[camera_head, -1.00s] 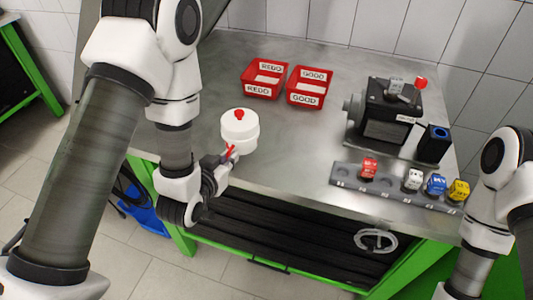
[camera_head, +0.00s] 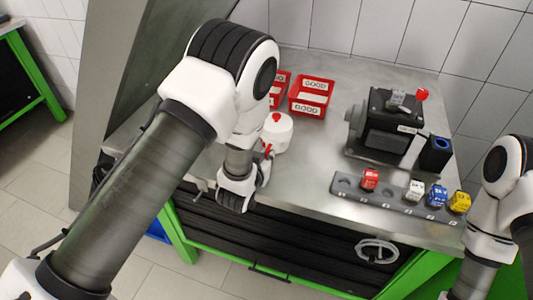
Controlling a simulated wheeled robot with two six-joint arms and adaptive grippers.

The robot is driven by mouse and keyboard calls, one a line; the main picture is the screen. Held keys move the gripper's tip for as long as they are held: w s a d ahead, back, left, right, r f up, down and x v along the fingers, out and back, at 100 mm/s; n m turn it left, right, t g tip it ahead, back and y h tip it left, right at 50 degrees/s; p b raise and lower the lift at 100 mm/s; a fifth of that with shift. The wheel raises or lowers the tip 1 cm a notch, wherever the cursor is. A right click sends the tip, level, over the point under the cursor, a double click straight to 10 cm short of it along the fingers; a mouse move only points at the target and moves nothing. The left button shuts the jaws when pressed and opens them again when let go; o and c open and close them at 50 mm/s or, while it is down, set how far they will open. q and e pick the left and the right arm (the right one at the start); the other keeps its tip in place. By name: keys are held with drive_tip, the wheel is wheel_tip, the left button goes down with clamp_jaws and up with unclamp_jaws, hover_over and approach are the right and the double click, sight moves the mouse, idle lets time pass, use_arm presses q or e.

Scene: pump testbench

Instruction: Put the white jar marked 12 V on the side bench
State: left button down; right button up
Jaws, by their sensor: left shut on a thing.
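The white jar (camera_head: 279,134) with a red knob on its lid is upright at the front left of the steel workbench. No 12 V marking can be read on it from here. My left gripper (camera_head: 266,160) is shut on the jar's near side, its fingers largely hidden by my wrist. I cannot tell whether the jar's base touches the steel top. A green-legged bench (camera_head: 38,75) stands apart at the far left, mostly cut off, and may be the side bench. My right arm shows at the right edge, but its gripper is out of view.
Red bins (camera_head: 311,92) stand behind the jar, the left one partly hidden by my arm. A dark pump unit (camera_head: 388,125) and a blue-topped block (camera_head: 436,152) are at the right. A rack (camera_head: 345,186) with coloured pieces lies in front. Floor separates the benches.

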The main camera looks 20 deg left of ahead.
use_arm(q)
drive_tip(key=shift+w+f, duration=0.15)
drive_tip(key=shift+f, duration=0.05)
drive_tip(key=c, duration=1.3)
unclamp_jaws()
drive_tip(key=shift+o, duration=0.3)
drive_tip(key=shift+s, duration=0.2)
drive_tip(key=p+v, duration=0.4)
drive_tip(key=v, duration=0.8)
drive_tip(key=s+a+f+n+g+y, duration=0.1)
drive_tip(key=s+a+f+g, duration=0.2)
drive_tip(key=s+f, duration=0.25)
drive_tip(key=s+a+f+g, duration=0.2)
drive_tip(key=s+f+g, duration=0.2)
drive_tip(key=f, duration=0.3)
drive_tip(key=s+a+f+g, duration=0.1)
drive_tip(key=s+f+g, duration=0.1)
drive_tip(key=s, duration=0.5)
drive_tip(key=s+a+f+g, duration=0.1)
drive_tip(key=s+f+g, duration=0.2)
drive_tip(key=s, duration=0.4)
drive_tip(key=shift+s+f+g+h, duration=0.25)
drive_tip(key=shift+s+g+h, duration=0.1)
drive_tip(key=shift+g, duration=0.45)
